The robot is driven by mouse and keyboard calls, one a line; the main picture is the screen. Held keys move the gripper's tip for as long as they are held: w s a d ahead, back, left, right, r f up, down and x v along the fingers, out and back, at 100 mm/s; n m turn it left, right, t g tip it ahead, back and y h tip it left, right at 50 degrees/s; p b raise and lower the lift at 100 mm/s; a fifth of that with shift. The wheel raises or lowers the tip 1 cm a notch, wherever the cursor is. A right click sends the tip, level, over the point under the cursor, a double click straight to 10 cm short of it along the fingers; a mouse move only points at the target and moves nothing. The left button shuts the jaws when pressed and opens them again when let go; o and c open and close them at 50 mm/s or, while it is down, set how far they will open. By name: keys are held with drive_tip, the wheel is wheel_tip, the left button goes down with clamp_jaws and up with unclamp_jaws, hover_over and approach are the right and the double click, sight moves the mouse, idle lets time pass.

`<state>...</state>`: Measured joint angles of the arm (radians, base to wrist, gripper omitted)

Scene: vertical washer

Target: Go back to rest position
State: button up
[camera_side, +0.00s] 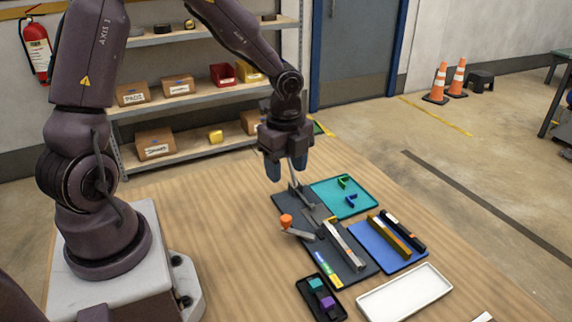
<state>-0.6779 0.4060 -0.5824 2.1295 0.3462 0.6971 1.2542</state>
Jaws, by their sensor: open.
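My gripper (287,168) hangs at the end of my arm, pointing down above the far end of a dark mat (284,202). Its fingers look apart, with nothing seen between them. A grey metal fixture (318,213) stands on the dark mat just below and to the right of the fingers. A crank-like part with an orange knob (286,221) sits on the mat's left side. A long pale bar (345,246) lies across the mat. Whether the fingers touch the fixture's upright part cannot be told from this angle.
A teal tray (330,194) holds small green and blue parts. A blue tray (371,243) holds dark and yellowish bars. A white tray (437,284) is empty. A small black tray (331,310) holds teal and purple blocks. The table's left area (220,230) is clear.

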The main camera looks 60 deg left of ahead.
drive_tip(key=s+d+r+n+t, duration=0.2)
drive_tip(key=s+r+n, duration=0.4)
drive_tip(key=r+n, duration=0.2)
drive_tip(key=s+d+r+n+t, duration=0.3)
drive_tip(key=s+r+n, duration=0.4)
drive_tip(key=r, duration=0.3)
drive_tip(key=shift+s+d+n+t, duration=0.2)
drive_tip(key=shift+d+n+t, duration=0.1)
drive_tip(key=shift+n, duration=0.2)
